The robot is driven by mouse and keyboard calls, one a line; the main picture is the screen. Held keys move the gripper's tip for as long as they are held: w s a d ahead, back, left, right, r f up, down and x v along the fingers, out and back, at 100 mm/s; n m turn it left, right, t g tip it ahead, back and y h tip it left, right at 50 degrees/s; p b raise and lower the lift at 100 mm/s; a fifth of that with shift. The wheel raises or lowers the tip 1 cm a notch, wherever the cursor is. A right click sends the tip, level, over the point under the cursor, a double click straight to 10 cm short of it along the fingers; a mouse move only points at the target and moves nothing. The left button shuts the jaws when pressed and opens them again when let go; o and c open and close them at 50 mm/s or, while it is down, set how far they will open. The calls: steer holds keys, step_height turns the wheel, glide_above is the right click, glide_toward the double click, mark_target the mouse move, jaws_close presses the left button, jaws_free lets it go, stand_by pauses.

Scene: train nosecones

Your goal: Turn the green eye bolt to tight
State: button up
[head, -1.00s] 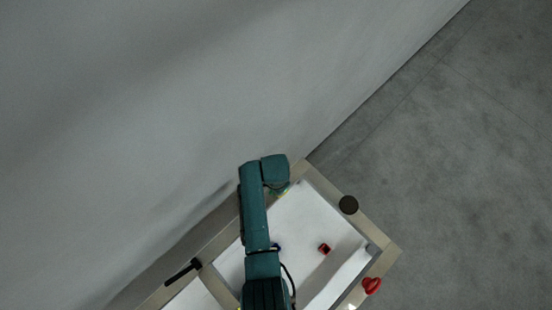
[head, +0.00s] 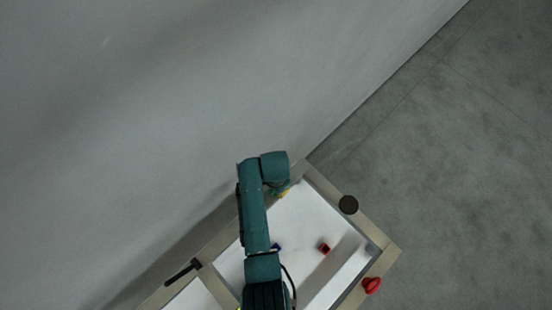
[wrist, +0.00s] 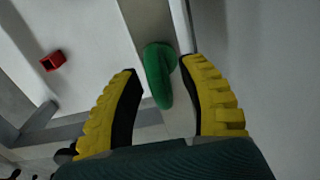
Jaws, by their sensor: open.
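The green eye bolt (wrist: 160,75) shows in the wrist view on the metal frame, between the two yellow-and-black fingers of my gripper (wrist: 160,85). The fingers are spread, with a gap on each side of the bolt, the right one narrow near its top. In the head view my arm hides most of the gripper; a bit of yellow finger (head: 284,192) shows below the wrist. I cannot make out the green bolt clearly there.
A red block (head: 324,248) and a blue item (head: 277,246) lie on the white panel (head: 305,215). A dark round knob (head: 348,205), a red knob (head: 372,285) and a black handle (head: 182,273) sit on the frame (head: 328,188). A grey wall (head: 150,120) stands close behind.

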step_height(320, 180, up, 10)
steer(key=shift+f, duration=0.1)
stand_by(0.5)
steer(key=w+d+r+t, duration=0.2)
steer(key=w+r+t, duration=0.15)
steer(key=r, duration=0.45)
steer(key=w+d+r+n+t+p, duration=0.1)
steer(key=w+r+t, duration=0.25)
steer(key=r, duration=0.55)
steer(key=w+d+r+t, duration=0.2)
steer(key=w+r+t, duration=0.15)
steer(key=r, duration=0.45)
steer(key=s+r+n+t, duration=0.2)
steer(key=s+r+t, duration=0.1)
steer(key=r, duration=0.6)
steer(key=s+r+n+t, duration=0.3)
steer(key=s+r+t, duration=0.1)
steer(key=r, duration=0.6)
steer(key=s+d+r+n+t, duration=0.1)
steer(key=s+r+n+t, duration=0.2)
steer(key=r, duration=0.7)
steer(key=shift+s+t+p, duration=0.2)
steer(key=shift+t+p, duration=0.1)
steer(key=shift+t, duration=0.55)
steer(key=shift+d, duration=0.1)
